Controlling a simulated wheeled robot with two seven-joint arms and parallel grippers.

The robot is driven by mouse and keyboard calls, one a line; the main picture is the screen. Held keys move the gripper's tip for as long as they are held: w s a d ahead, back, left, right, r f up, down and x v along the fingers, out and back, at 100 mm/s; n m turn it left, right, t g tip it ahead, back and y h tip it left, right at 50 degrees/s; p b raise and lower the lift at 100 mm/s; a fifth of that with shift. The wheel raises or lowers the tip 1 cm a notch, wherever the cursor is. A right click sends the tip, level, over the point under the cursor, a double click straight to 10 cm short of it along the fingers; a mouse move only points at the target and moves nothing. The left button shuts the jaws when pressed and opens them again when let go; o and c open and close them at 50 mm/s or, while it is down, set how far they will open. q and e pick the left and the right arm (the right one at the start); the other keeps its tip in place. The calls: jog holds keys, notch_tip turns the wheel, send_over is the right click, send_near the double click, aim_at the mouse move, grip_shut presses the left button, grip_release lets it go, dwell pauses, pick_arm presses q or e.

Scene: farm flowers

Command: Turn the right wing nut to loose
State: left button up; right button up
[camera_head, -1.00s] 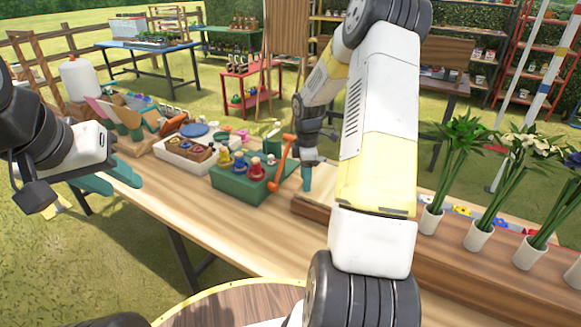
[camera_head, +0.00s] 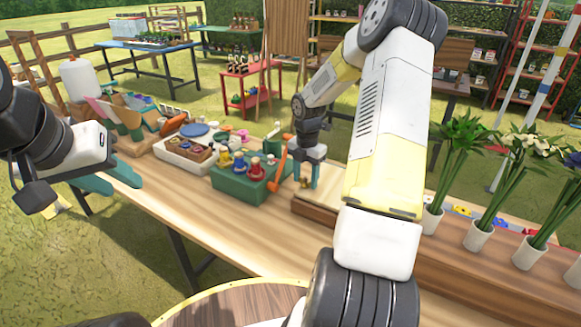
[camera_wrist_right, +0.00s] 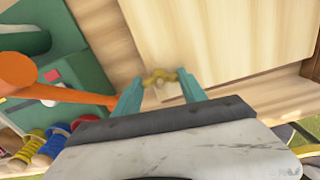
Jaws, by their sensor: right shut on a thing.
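The right wing nut (camera_wrist_right: 160,77) is a small brass-coloured piece on a pale wooden board (camera_wrist_right: 225,35) in the right wrist view. My right gripper (camera_wrist_right: 161,86) has its two teal fingers on either side of it, shut on it. In the head view the right gripper (camera_head: 306,183) points down at the far left end of the board, and the brass piece is only a tiny spot between the fingers. My arm hides much of the board there. My left gripper (camera_head: 112,182) is open and empty over the left part of the table.
A green box (camera_head: 238,188) with coloured spools and an orange-handled tool (camera_head: 277,173) stands close to the left of my right gripper. A white tray (camera_head: 185,158) is further left. Several vases with flowers (camera_head: 478,236) stand on the right. The front table area (camera_head: 190,220) is clear.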

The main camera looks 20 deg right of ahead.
jog(key=shift+n, duration=0.7)
jog(key=o, duration=1.4)
jog(key=shift+c, duration=0.2)
jog(key=shift+r, duration=3.9)
